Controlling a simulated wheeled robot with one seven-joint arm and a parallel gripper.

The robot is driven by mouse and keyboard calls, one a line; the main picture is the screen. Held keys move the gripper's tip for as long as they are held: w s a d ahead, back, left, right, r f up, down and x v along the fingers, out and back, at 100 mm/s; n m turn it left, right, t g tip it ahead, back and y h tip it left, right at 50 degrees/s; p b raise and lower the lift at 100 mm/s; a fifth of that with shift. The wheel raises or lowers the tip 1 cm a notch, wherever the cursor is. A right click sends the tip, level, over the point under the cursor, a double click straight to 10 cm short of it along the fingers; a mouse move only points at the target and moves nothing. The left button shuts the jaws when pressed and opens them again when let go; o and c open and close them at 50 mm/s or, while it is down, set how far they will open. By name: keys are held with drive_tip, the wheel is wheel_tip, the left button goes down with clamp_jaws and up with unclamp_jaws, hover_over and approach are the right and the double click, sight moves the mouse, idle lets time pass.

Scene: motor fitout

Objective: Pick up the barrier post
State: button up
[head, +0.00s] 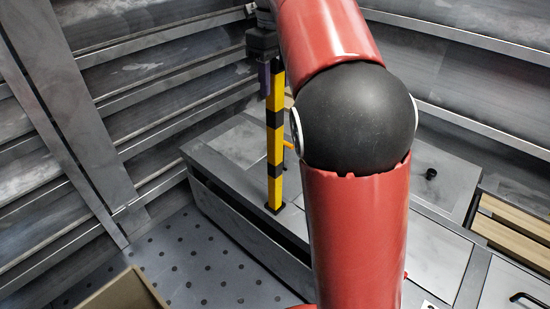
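The barrier post (275,148) is a slim yellow and black striped post with a small yellow peg on its right side. It is upright, and its dark foot (273,209) shows at the front edge of the grey bench top; I cannot tell whether it touches the surface. My gripper (267,75) is at the top end of the post, pointing down. It is small and partly hidden, and its fingertips are not clear. I cannot tell whether they are closed on the post. My red arm with its black joint covers the area right of the post.
The grey bench (232,148) runs along the back, with a small black knob (431,174) on it. Wooden slats (515,222) lie at the right. A cardboard box (122,293) is at the bottom left. The dotted floor (205,258) is clear. Ribbed walls stand behind.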

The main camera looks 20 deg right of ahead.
clamp_jaws()
drive_tip(key=shift+r, duration=0.15)
